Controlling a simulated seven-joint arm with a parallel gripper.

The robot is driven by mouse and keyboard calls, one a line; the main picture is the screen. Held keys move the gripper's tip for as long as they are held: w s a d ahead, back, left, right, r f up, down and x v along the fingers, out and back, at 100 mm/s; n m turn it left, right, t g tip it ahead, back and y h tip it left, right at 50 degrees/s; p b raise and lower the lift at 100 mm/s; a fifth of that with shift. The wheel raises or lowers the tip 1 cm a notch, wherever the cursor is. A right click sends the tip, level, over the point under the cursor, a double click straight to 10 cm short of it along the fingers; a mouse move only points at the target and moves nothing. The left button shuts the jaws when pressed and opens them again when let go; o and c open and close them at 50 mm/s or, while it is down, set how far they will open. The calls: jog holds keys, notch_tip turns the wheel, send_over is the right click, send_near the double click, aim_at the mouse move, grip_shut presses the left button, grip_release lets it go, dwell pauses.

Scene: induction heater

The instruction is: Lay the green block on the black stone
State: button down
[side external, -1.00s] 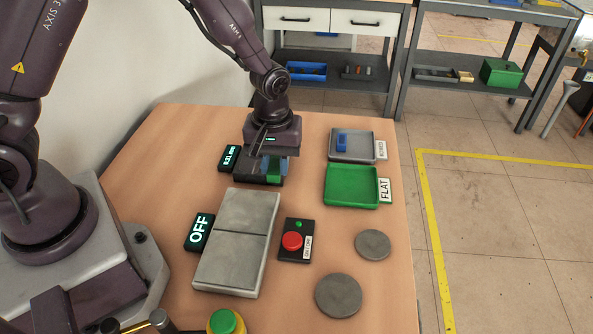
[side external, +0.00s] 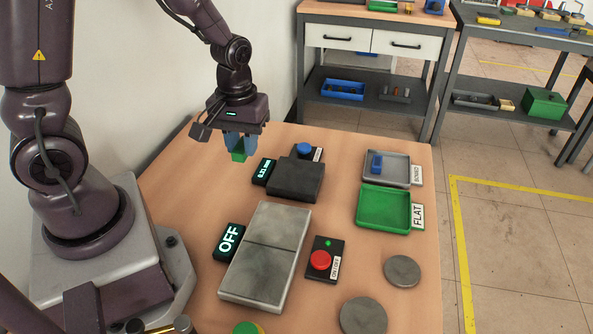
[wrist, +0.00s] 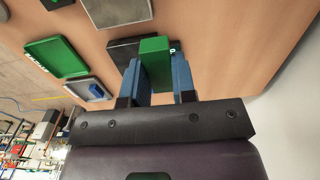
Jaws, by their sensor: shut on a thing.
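The green block (side external: 238,156) is between the blue fingers of my gripper (side external: 240,143), which is shut on it. The block hangs above the table, left of and apart from the black stone (side external: 295,181). The stone is a flat dark slab with a bare top, beside a small display. In the wrist view the green block (wrist: 155,62) sits between the fingertips (wrist: 157,75). It covers part of the black stone (wrist: 119,51) there.
A blue button (side external: 304,149) stands behind the stone. A grey two-part plate (side external: 265,254) lies in front, beside a red button (side external: 320,260). A green tray (side external: 384,229) and a grey tray (side external: 402,161) holding a blue block are at right, with round grey discs nearer.

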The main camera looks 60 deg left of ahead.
jog(key=w+a+f, duration=0.2)
jog(key=w+f, duration=0.2)
jog(key=w, duration=0.4)
send_over(297, 173)
jog(key=f, duration=0.5)
jog(key=shift+s+d, duration=0.1)
jog(key=shift+s, duration=0.25)
jog(key=shift+w+f, duration=0.2)
jog(key=shift+f, duration=0.15)
jog(key=shift+w+f, duration=0.1)
jog(key=shift+f, duration=1.45)
jog(key=c, duration=0.9)
grip_release()
jog(key=shift+f, duration=0.15)
